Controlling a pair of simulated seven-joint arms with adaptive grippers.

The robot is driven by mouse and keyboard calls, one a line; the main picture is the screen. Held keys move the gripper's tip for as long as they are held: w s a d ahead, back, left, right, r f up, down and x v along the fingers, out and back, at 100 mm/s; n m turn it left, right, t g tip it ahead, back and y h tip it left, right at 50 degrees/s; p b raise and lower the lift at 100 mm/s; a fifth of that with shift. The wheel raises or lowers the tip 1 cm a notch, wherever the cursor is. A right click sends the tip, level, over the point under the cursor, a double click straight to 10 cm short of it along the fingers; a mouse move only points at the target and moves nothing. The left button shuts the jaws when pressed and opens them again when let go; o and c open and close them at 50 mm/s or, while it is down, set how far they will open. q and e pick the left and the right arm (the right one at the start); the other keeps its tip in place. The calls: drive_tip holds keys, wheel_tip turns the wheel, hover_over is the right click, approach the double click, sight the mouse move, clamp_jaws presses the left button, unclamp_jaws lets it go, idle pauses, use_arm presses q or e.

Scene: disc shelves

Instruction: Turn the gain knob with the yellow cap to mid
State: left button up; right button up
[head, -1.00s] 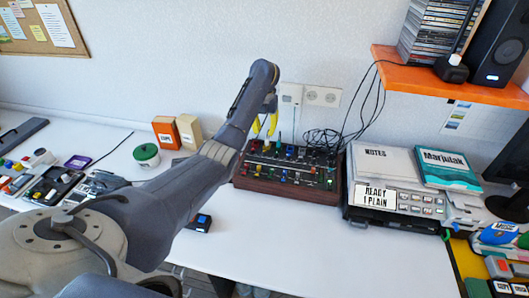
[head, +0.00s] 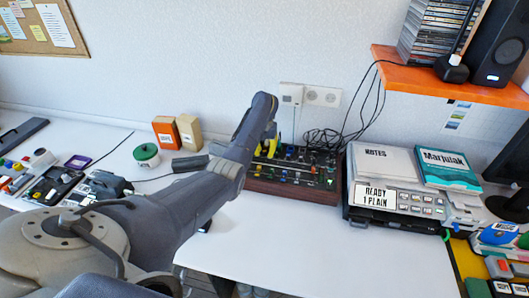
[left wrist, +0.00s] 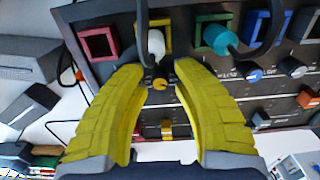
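The dark panel with a wooden case (head: 290,191) stands on the desk against the wall; it fills much of the left wrist view (left wrist: 205,112). The knob with the yellow cap (left wrist: 160,84) sits below a yellow-framed socket with a white plug (left wrist: 156,42). My left gripper (head: 272,148) is over the left part of the panel. In the left wrist view its yellow fingers (left wrist: 158,68) stand apart on either side of the knob, with gaps visible. A yellow slider cap (left wrist: 167,130) lies below, between the fingers. My right gripper is not in view.
A teal plug (left wrist: 218,38) and cables rise close to the fingers. A blue-capped knob (left wrist: 254,74) and an orange-capped knob (left wrist: 307,99) are to the right. A grey device (head: 395,203) stands right of the panel. The desk in front (head: 290,235) is clear.

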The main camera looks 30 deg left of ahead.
sight(265, 151)
use_arm(q)
drive_tip(key=shift+o, duration=0.2)
clamp_jaws()
idle(0.3)
drive_tip(key=shift+n, duration=1.5)
drive_tip(key=shift+f, duration=0.1)
drive_tip(key=shift+c, duration=0.2)
unclamp_jaws()
wheel_tip(265, 151, up, 12)
